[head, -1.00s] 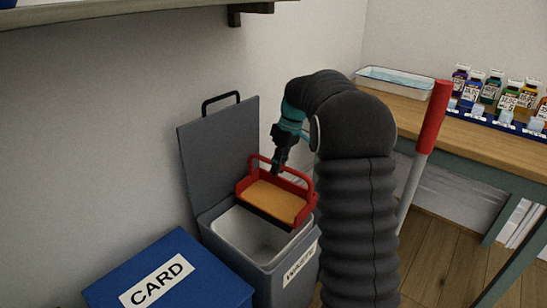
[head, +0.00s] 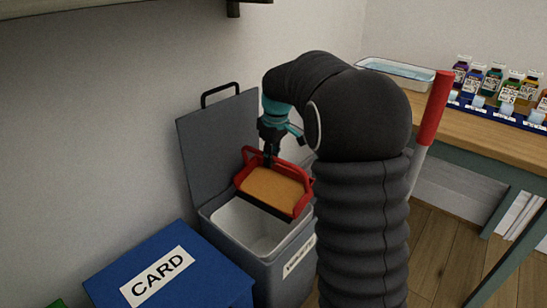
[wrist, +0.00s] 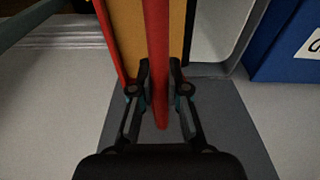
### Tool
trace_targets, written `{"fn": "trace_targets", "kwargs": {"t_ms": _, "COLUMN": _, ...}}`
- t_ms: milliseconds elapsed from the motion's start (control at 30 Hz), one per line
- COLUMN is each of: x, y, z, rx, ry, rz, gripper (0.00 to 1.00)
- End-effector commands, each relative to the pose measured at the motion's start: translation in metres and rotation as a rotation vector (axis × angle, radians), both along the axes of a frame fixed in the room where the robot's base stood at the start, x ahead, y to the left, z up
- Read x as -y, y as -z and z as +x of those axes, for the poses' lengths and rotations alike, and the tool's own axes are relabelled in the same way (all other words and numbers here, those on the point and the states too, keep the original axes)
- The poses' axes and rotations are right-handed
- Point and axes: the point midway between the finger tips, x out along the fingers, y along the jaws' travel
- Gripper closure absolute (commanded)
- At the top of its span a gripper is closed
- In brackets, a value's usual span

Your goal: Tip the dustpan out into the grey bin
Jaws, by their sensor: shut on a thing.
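The red dustpan (head: 308,192) is over the open mouth of the grey bin (head: 285,268). Its inside shows a flat orange-tan surface (head: 272,189); I cannot tell whether this is loose waste or the pan's floor. A dark front edge faces the bin mouth. My gripper (head: 269,158) is shut on the dustpan's red handle bar, which runs between the fingers in the wrist view (wrist: 158,45). The bin's lid (head: 215,150) stands open behind it. The visible part of the pale bin interior looks empty; its bottom is partly hidden.
A blue bin (head: 205,282) marked CARD stands left of the grey bin. A wooden table (head: 480,135) with a tray (head: 398,74) and several small bottles is at the right. A red-handled pole (head: 434,108) stands beside my arm. A shelf (head: 120,14) overhangs the upper left.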

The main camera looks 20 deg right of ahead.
Motion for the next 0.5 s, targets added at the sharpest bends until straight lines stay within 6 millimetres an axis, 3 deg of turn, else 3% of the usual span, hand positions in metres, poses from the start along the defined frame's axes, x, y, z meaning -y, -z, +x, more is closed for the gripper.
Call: {"fn": "trace_targets", "kwargs": {"t_ms": 500, "x": -0.019, "y": -0.008, "z": -0.012, "rx": 0.084, "ry": -0.003, "rz": -0.120, "gripper": 1.00}}
